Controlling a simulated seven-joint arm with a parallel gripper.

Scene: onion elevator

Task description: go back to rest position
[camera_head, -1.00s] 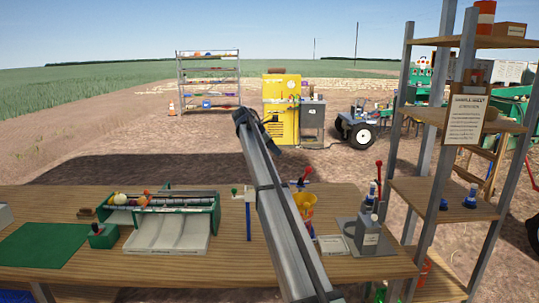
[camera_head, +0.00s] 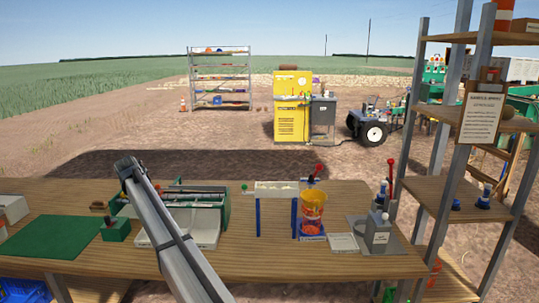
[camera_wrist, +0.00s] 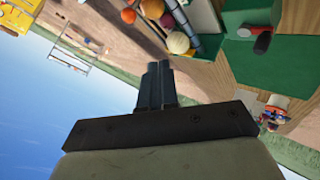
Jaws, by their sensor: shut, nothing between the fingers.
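My gripper (camera_wrist: 159,68) is shut, with its dark fingers together and nothing between them in the wrist view. In the head view the end of my arm (camera_head: 128,165) is raised in front of the bench's left half, and the fingers cannot be made out there. The green sorting machine (camera_head: 222,212) with pale trays stands on the wooden bench (camera_head: 280,262), partly hidden behind my arm. In the wrist view several round onions (camera_wrist: 178,42) in orange, yellow and dark red lie on rollers, apart from my gripper.
A wooden shelf (camera_head: 455,198) rises at far right. A green mat (camera_head: 55,236) lies bare at left.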

